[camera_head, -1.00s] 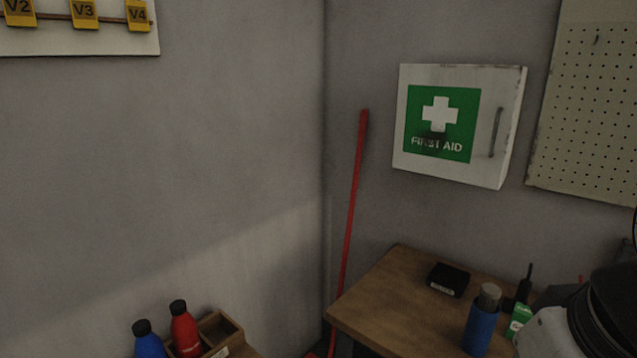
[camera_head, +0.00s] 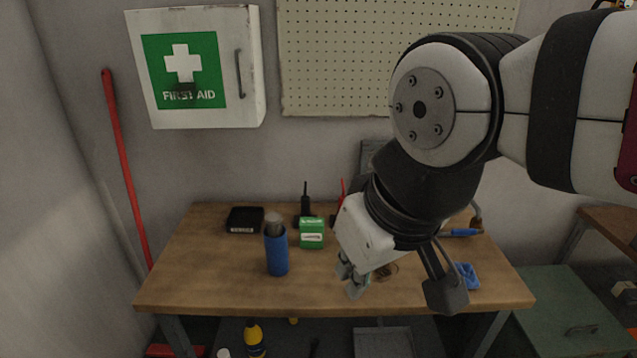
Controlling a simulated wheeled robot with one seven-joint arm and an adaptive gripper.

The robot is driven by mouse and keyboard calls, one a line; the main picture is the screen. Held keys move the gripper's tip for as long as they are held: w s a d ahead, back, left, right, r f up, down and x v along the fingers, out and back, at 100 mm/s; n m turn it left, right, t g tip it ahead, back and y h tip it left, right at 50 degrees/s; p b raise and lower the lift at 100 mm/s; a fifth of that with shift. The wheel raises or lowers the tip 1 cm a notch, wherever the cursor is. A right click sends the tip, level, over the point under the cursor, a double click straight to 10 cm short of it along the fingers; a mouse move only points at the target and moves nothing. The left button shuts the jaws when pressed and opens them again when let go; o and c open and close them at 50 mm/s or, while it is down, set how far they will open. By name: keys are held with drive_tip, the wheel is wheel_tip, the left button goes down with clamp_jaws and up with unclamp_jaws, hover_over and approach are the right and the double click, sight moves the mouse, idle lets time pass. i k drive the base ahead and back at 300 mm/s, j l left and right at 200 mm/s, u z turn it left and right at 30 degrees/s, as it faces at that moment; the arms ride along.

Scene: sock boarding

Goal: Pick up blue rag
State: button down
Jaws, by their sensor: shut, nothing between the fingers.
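A small blue cloth-like bundle, likely the blue rag (camera_head: 467,275), lies on the right part of the wooden workbench (camera_head: 215,288) near its front. My arm partly covers its left side. My gripper (camera_head: 352,280) is shut and empty. It points down over the middle of the bench, to the left of the rag and apart from it. Whether the fingertips touch the bench cannot be told.
On the bench stand a blue cylinder (camera_head: 277,252), a green box (camera_head: 312,233), a black box (camera_head: 244,220) and a black radio-like item (camera_head: 304,206). A blue-handled tool (camera_head: 460,232) lies behind the rag. A green chest (camera_head: 570,310) stands at right.

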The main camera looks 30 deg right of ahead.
sight(464, 269)
drive_tip(key=k+j+z, duration=0.1)
drive_tip(key=z, duration=0.6)
drive_tip(key=k+z, duration=0.15)
drive_tip(key=z, duration=0.25)
